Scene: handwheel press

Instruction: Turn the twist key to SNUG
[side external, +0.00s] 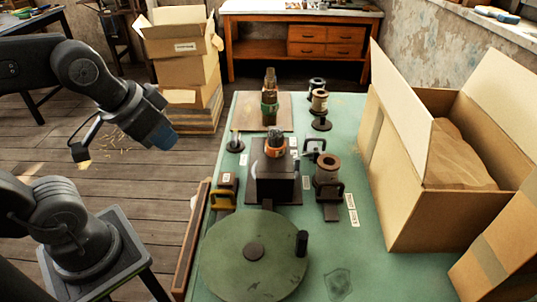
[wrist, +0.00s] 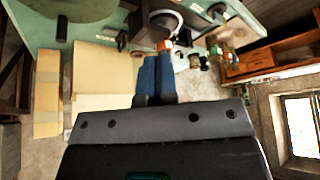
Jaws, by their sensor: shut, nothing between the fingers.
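My gripper (side external: 160,137) hangs in the air to the left of the green bench in the side view. Its two blue fingers are together and empty; they also show in the wrist view (wrist: 157,60). A dark block (side external: 275,183) stands mid-bench with an orange and dark round piece (side external: 275,147) on top. A green handwheel (side external: 230,262) with an upright dark knob (side external: 302,243) lies in front of it. I cannot tell which part is the twist key, and no SNUG mark is readable. The gripper is well apart from all of these.
A yellow-handled fixture (side external: 222,192) is at the bench's left edge. A spool-like cylinder (side external: 327,170) stands right of the block. A bottle (side external: 270,100) stands on a board at the back. A large open carton (side external: 415,190) fills the right side. The air above the bench is clear.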

